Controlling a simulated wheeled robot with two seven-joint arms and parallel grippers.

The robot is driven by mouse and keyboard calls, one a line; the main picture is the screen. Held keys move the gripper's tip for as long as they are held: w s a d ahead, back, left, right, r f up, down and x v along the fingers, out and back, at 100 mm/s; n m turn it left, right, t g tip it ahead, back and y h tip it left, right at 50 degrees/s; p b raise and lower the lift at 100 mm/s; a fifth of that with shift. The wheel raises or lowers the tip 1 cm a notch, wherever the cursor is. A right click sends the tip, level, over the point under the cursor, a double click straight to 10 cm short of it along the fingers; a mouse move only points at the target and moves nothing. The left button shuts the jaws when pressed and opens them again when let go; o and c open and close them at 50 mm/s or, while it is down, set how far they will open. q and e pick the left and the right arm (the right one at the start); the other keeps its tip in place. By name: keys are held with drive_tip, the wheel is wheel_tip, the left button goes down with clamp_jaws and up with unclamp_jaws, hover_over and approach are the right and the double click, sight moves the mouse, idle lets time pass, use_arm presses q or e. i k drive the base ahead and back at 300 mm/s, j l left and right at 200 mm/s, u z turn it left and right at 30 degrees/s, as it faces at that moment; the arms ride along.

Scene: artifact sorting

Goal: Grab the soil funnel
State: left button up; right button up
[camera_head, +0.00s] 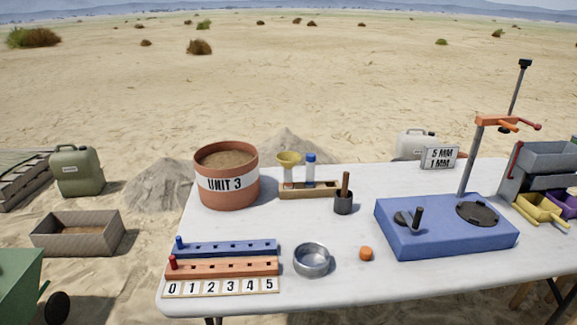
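The soil funnel (289,160) is a small yellow cone. It stands upright in a clear vial (288,175) at the left end of a low wooden rack (309,192) on the white table. A second vial with a blue cap (310,168) stands in the same rack, to the right of the funnel. Neither of my grippers shows in the head view.
A terracotta pot marked UNIT 3 (227,190) stands close left of the rack. A dark cup with a brown-handled tool (344,198) stands at its right. Peg rails (220,267), a metal bowl (311,260), an orange lump (366,254) and a blue device (440,232) are nearer.

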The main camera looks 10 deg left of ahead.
sight(287, 160)
drive_tip(key=i+u, duration=0.2)
drive_tip(key=i, duration=0.2)
drive_tip(key=i+l+u, duration=0.2)
drive_tip(key=i, duration=0.2)
drive_tip(key=i+l+u, duration=0.2)
drive_tip(key=i, duration=0.2)
